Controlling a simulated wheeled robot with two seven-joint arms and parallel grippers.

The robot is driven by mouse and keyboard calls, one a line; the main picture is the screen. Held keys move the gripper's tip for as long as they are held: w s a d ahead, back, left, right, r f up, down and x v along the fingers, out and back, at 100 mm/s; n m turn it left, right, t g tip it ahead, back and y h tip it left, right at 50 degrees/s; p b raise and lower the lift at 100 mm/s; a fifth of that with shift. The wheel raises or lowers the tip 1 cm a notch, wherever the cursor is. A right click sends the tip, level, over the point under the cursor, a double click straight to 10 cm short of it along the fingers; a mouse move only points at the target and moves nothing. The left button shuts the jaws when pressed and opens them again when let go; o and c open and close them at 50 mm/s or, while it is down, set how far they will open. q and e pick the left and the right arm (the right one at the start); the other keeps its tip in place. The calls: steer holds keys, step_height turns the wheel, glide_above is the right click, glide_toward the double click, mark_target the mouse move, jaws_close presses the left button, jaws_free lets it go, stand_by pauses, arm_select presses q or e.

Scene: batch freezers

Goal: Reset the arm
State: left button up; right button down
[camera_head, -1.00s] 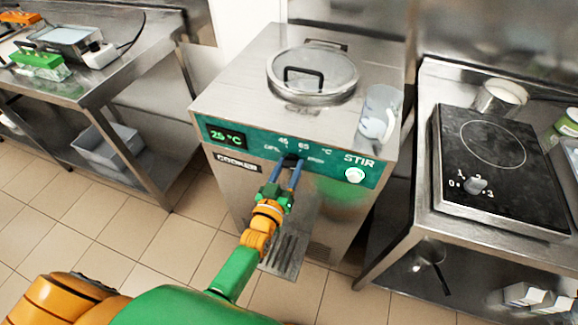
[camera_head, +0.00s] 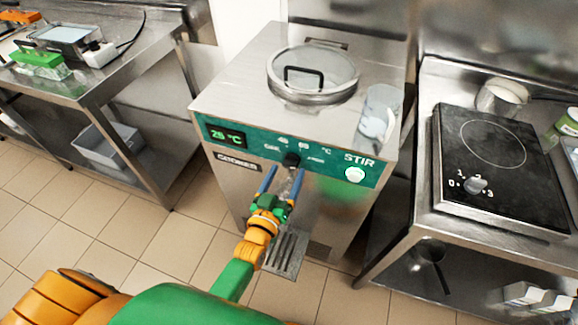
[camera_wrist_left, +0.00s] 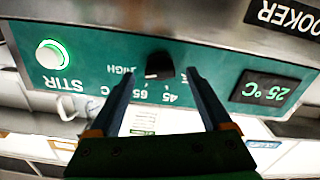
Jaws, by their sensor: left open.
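My left gripper (camera_head: 283,183) is open and empty in front of the cooker's green control panel. Its blue fingers stand apart just below the black knob (camera_head: 291,160), and no contact with it shows. In the left wrist view the black knob (camera_wrist_left: 159,66) lies ahead, between and beyond the open fingertips (camera_wrist_left: 160,78). The cooker (camera_head: 230,90) is a steel machine with a round clear lid (camera_head: 313,70) on top. Its display (camera_head: 225,135) reads about 25 °C. My right gripper is not in view.
The lit STIR button (camera_head: 355,174) is right of the knob. A clear jug (camera_head: 379,112) stands on the cooker's right edge. A black hob (camera_head: 497,160) sits on the right counter, with a pot (camera_head: 502,97) behind. A steel table (camera_head: 95,70) is at left. Tiled floor is open at lower left.

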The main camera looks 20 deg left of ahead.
arm_select(q)
steer(key=s, duration=0.4)
steer(key=shift+s, duration=0.15)
steer(key=s+f+m+g, duration=0.1)
steer(key=s+f+g, duration=0.25)
steer(key=f, duration=0.35)
steer(key=s+f+m+g+h, duration=0.1)
steer(key=s+f+g, duration=0.2)
steer(key=s+f, duration=0.35)
steer(key=s+f+m+g, duration=0.1)
steer(key=s+f+g, duration=0.15)
steer(key=f, duration=0.65)
steer(key=s+a+f+g, duration=0.1)
steer(key=s+f+g, duration=0.1)
steer(key=s, duration=0.4)
steer(key=s+a+f+m+g+y, duration=0.1)
steer(key=s+a+f+g, duration=0.1)
steer(key=s, duration=0.5)
steer(key=s+a+f+g, duration=0.2)
steer(key=s+f+g, duration=0.2)
steer(key=s, duration=0.3)
steer(key=shift+f+m+y, duration=0.3)
steer(key=shift+f+m, duration=0.1)
steer(key=shift+f, duration=0.1)
